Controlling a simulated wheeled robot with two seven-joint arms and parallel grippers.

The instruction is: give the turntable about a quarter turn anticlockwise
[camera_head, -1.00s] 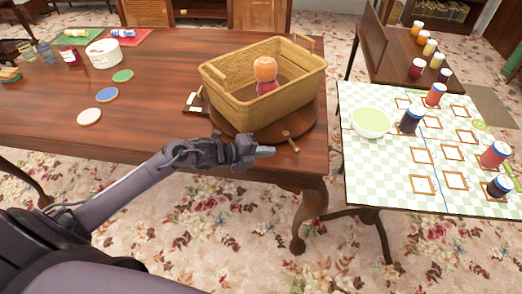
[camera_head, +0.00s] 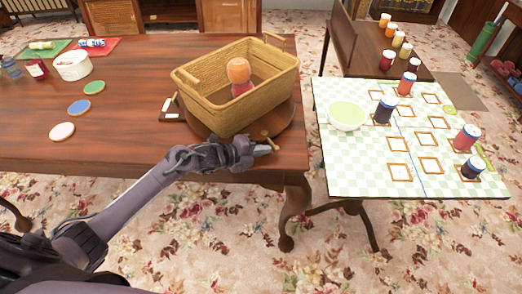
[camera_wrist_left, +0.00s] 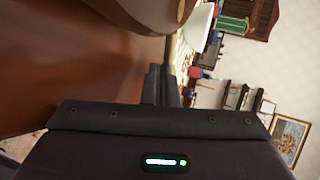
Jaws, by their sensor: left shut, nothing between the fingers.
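The round brown turntable (camera_head: 285,122) sits near the right end of the wooden table. A yellow wicker basket (camera_head: 215,108) stands on it, with an orange-lidded red jar (camera_head: 240,78) inside. A short brass-coloured peg (camera_head: 270,140) sticks up at the turntable's front edge. My left gripper (camera_head: 268,150) is shut and empty, its tips right by the peg on the near side; I cannot tell whether they touch. My right gripper is not in view.
A small white-marked plate (camera_head: 172,109) lies left of the turntable. Coasters (camera_head: 79,107) and a white tub (camera_head: 72,65) are further left. To the right stands a checked table (camera_head: 350,170) with a bowl (camera_head: 347,115) and several jars. A gap separates the tables.

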